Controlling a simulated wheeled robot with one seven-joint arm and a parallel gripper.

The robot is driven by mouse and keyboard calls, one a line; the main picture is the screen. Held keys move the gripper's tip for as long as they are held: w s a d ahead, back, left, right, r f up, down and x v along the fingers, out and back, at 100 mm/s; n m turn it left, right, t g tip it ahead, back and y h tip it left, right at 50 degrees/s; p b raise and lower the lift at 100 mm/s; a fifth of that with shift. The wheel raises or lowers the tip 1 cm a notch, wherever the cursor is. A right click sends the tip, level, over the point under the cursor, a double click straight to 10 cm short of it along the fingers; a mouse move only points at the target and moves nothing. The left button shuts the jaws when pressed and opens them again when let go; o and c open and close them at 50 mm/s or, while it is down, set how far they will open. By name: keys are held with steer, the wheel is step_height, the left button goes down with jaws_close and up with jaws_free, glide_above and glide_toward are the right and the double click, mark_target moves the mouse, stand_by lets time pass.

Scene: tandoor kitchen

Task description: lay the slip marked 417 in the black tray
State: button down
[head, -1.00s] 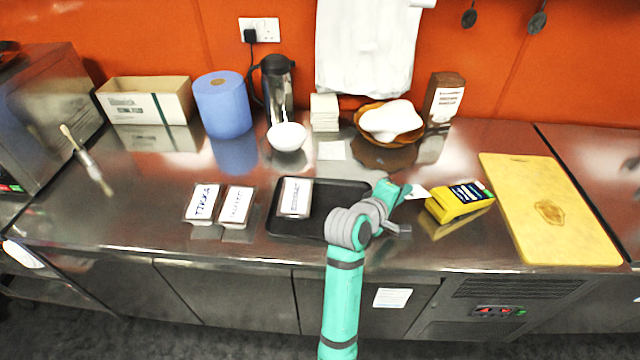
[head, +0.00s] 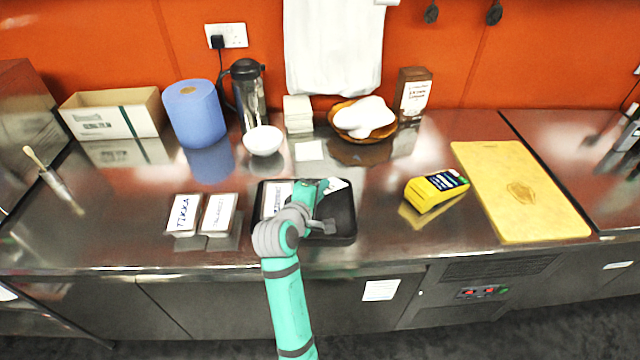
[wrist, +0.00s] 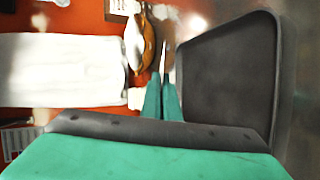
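The black tray (head: 340,222) lies on the steel counter near its front edge, and fills the right of the wrist view (wrist: 225,80). A white labelled packet (head: 272,197) lies in its left part, partly hidden by my arm. My gripper (head: 326,187) is over the tray's right part, its fingers close together on a small white slip (head: 338,184). In the wrist view the slip (wrist: 163,48) shows edge-on between the teal fingertips (wrist: 163,90), apart from the tray floor. The number on the slip cannot be read.
Two labelled packets (head: 184,214) lie left of the tray. A yellow card terminal (head: 435,191) and yellow board (head: 520,190) lie to the right. A white bowl (head: 263,140), napkin stack (head: 298,113) and wooden bowl (head: 362,134) stand behind. A flat white square (head: 308,151) lies before the stack.

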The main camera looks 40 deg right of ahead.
steer(key=shift+f, duration=3.3)
steer(key=c, duration=2)
jaws_free()
steer(key=shift+s+a, duration=0.6)
steer(key=shift+a, duration=0.3)
steer(key=shift+s+a, duration=0.6)
steer(key=shift+a, duration=0.35)
steer(key=shift+s+a, duration=0.6)
steer(key=shift+a, duration=0.3)
